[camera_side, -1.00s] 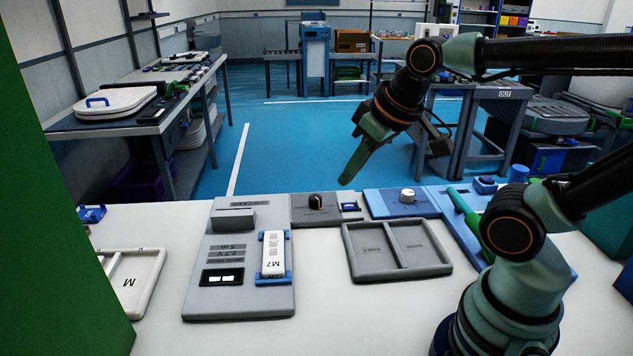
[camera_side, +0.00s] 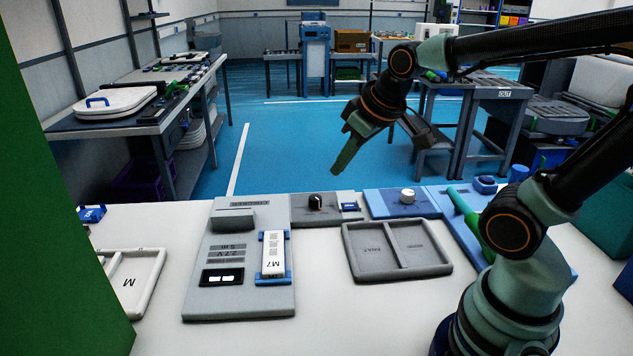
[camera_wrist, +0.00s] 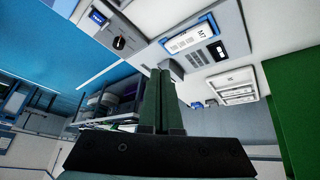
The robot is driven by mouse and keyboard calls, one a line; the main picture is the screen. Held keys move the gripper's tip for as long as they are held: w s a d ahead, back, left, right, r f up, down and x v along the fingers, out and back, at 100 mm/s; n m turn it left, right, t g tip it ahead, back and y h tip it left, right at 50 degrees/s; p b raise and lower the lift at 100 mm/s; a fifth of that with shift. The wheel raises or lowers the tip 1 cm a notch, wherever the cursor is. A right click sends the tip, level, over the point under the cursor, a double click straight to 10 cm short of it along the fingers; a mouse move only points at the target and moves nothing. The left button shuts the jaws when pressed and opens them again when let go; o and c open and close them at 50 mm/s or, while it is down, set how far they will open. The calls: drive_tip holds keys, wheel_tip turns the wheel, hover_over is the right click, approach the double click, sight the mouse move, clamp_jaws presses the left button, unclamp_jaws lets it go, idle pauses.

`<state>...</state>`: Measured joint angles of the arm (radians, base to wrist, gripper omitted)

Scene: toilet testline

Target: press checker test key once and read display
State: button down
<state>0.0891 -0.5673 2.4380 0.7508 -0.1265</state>
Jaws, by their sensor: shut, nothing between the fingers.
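The grey checker (camera_side: 222,299) lies on the white bench at the left in the side view and also shows in the wrist view (camera_wrist: 224,22). Its raised grey block (camera_side: 233,219) is at the far end. Its small dark display (camera_side: 222,277) has two lit white patches, too small to read. A white module marked M7 (camera_side: 273,256) sits in a blue holder on the checker's right. My gripper (camera_side: 336,170) is shut and empty, held in the air above and to the right of the checker, touching nothing. Its fingers also show in the wrist view (camera_wrist: 161,74).
A grey two-compartment tray (camera_side: 398,272) lies empty right of the checker. A black knob (camera_side: 315,201) and a white knob (camera_side: 408,195) stand behind it. A white tray (camera_side: 152,287) is at the left. A green wall (camera_side: 50,250) bounds the left side.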

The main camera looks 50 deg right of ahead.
drive_tip(key=w+d+f+n+h, duration=0.1)
drive_tip(key=w+d+f, duration=0.5)
drive_tip(key=d, duration=0.4)
drive_tip(key=n+h, duration=0.1)
drive_tip(key=h, duration=0.1)
hover_over(346, 203)
drive_tip(key=s, duration=0.2)
drive_tip(key=shift+t, duration=0.3)
drive_tip(key=f, duration=0.5)
drive_tip(key=shift+a+f, duration=0.1)
drive_tip(key=shift+a, duration=0.2)
drive_tip(key=shift+f, duration=0.1)
drive_tip(key=shift+f, duration=4.3)
drive_tip(key=shift+f, duration=0.1)
drive_tip(key=shift+s+d+f, duration=0.1)
drive_tip(key=shift+f, duration=0.25)
